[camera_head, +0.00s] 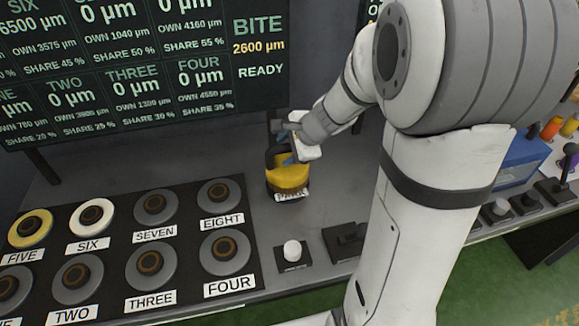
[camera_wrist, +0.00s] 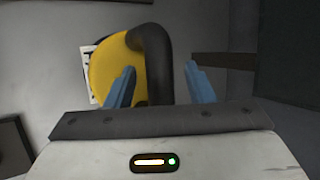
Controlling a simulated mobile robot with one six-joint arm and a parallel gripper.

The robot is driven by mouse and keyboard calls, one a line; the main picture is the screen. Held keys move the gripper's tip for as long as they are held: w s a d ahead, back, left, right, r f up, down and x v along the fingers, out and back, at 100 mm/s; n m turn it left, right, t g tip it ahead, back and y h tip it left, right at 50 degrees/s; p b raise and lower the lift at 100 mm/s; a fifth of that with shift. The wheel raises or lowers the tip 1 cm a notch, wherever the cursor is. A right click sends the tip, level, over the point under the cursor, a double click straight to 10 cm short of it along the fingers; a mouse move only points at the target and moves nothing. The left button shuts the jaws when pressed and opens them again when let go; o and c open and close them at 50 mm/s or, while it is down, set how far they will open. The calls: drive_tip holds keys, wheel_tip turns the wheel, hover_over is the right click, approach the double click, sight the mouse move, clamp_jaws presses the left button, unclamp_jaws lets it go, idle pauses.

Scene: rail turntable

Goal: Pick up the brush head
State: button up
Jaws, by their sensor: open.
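The brush head (camera_head: 286,179) is yellow on top with a brown lower part and a black handle. It sits on the grey bench, with a white label at its front edge. My gripper (camera_head: 287,158) is over its top, partly hiding the handle. In the wrist view, the brush head (camera_wrist: 115,70) shows as a yellow disc with a thick curved black handle (camera_wrist: 156,55). My gripper's two blue fingers (camera_wrist: 161,80) are apart, one to each side of the handle. I cannot tell whether either finger touches it.
A black panel of numbered round pads (camera_head: 182,290) lies to the left. A white button (camera_head: 292,251) and a black switch box (camera_head: 343,241) are in front on the bench. A dark display board (camera_head: 140,60) stands behind. A blue box (camera_head: 522,160) is at the right, beyond my arm.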

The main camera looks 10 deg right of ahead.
clamp_jaws()
idle(0.4)
idle(0.9)
